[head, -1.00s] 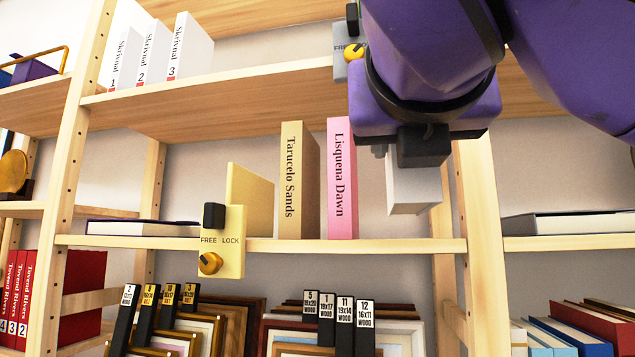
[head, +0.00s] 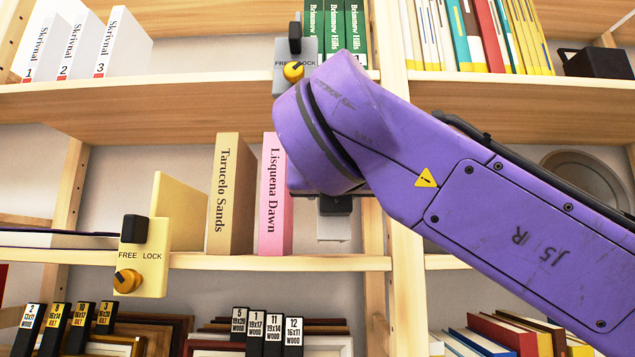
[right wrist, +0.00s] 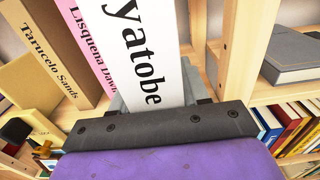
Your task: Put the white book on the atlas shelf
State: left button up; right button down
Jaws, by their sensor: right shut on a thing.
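The white book (head: 335,232) is in my right gripper (head: 335,205); in the head view my purple arm hides most of it. In the right wrist view the white book (right wrist: 150,55) stands upright, its spine reading "yatobe", with the gripper (right wrist: 162,108) shut on its lower part. It is right of the pink book "Lisquena Dawn" (head: 275,200), at the right end of the middle shelf (head: 220,262). I cannot tell whether its base touches the board. No label names the atlas shelf. My left gripper is not in view.
The tan book "Tarucelo Sands" (head: 229,200) stands left of the pink one. A yellow bookend with a FREE/LOCK knob (head: 140,262) is farther left. A wooden post (head: 400,240) bounds the bay on the right. A grey bookend (head: 295,75) is above.

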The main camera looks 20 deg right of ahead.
jog(key=shift+p+x, duration=0.75)
jog(key=shift+x, duration=2.2)
jog(key=shift+f+p+x, duration=0.2)
jog(key=shift+p+x, duration=0.8)
jog(key=shift+x, duration=1.6)
jog(key=shift+w+f, duration=0.2)
jog(key=shift+f+b, duration=0.55)
jog(key=shift+b, duration=0.1)
jog(key=shift+c, duration=2.4)
grip_release()
jog(key=shift+s, duration=0.1)
jog(key=shift+f, duration=0.1)
